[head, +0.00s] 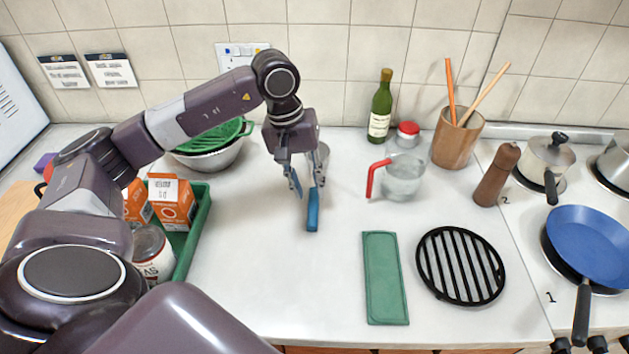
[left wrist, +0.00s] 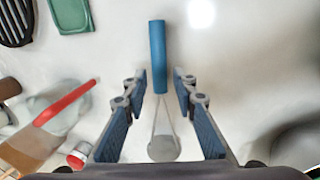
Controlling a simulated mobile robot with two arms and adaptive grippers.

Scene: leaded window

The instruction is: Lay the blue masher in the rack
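The blue masher (head: 312,212) lies on the white counter, its blue handle toward me and its metal end toward the wall. In the left wrist view its handle (left wrist: 158,50) points up the picture and its wire shaft and round metal end (left wrist: 163,148) lie below. My left gripper (head: 305,186) is open over the masher, with one finger on each side and visible gaps between. I cannot tell its exact height. A round black slatted grate (head: 460,265) and a green crate (head: 195,225) are in the head view; which is the rack is unclear. My right gripper is not in view.
A green mat (head: 384,278) lies left of the grate. A glass jug with red handle (head: 403,178), a bottle (head: 380,110) and a utensil pot (head: 455,140) stand behind. Cartons (head: 172,202) and a can (head: 152,255) fill the crate.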

